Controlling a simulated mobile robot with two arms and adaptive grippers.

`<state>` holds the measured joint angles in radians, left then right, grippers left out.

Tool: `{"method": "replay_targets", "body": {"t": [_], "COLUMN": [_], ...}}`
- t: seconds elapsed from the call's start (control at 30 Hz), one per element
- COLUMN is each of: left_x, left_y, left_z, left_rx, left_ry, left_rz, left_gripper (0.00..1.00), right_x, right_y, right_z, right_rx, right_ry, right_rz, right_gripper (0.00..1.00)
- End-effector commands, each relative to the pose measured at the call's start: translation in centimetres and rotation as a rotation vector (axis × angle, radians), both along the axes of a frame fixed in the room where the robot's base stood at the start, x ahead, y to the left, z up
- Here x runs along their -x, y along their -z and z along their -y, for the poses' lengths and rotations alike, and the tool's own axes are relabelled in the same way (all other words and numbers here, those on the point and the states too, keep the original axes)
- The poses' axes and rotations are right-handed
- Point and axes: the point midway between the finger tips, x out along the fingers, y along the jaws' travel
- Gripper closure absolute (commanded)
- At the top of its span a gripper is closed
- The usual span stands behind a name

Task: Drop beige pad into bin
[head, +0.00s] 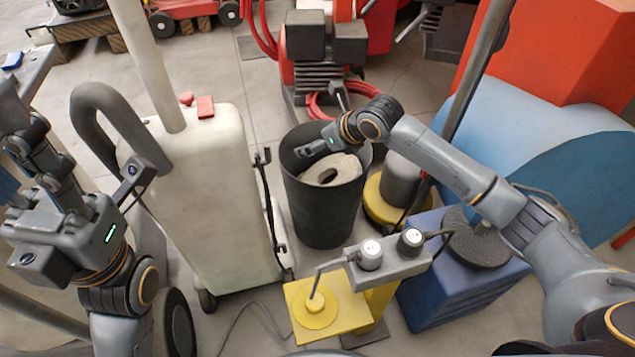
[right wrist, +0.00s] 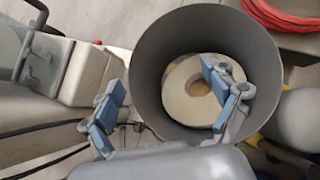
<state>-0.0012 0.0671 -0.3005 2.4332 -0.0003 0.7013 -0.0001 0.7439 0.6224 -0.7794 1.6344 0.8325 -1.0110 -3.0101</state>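The beige pad (head: 347,167), a round disc with a hole in its middle, lies inside the dark bin (head: 322,215). In the right wrist view the pad (right wrist: 182,103) shows within the round wall of the bin (right wrist: 152,62). My right gripper (head: 304,152) is above the bin's opening. In its wrist view its blue-padded fingers (right wrist: 165,105) are wide apart with nothing gripped. One finger covers part of the pad. My left gripper (head: 38,135) is at the far left, away from the bin; its finger gap is not clear.
A cream tank machine (head: 208,190) stands left of the bin. A yellow block (head: 335,318) and a grey box with two knobs (head: 392,262) are in front. A blue box bearing a dark round pad (head: 478,238) stands right. Red machinery (head: 365,45) is behind.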

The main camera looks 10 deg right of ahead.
Motion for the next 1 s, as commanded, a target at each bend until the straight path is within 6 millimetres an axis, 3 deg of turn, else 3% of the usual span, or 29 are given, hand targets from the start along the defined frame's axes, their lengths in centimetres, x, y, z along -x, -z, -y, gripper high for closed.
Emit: {"method": "replay_targets", "body": {"t": [0.27,0.7,1.0], "left_x": [0.0,0.0,0.0], "left_y": [0.0,0.0,0.0], "left_z": [0.0,0.0,0.0], "left_rx": [0.001,0.001,0.001], "left_ry": [0.0,0.0,0.0], "left_rz": [-0.002,-0.001,-0.001], "left_gripper": [0.6,0.6,0.6], "right_x": [0.3,5.4,7.2], "right_y": [-0.4,-6.4,-8.4], "right_z": [0.3,3.5,4.5], "right_rx": [0.001,0.003,0.001], "right_ry": [0.0,0.0,0.001], "right_rz": [0.002,0.003,0.0], "right_gripper": [0.13,0.13,0.13]}}
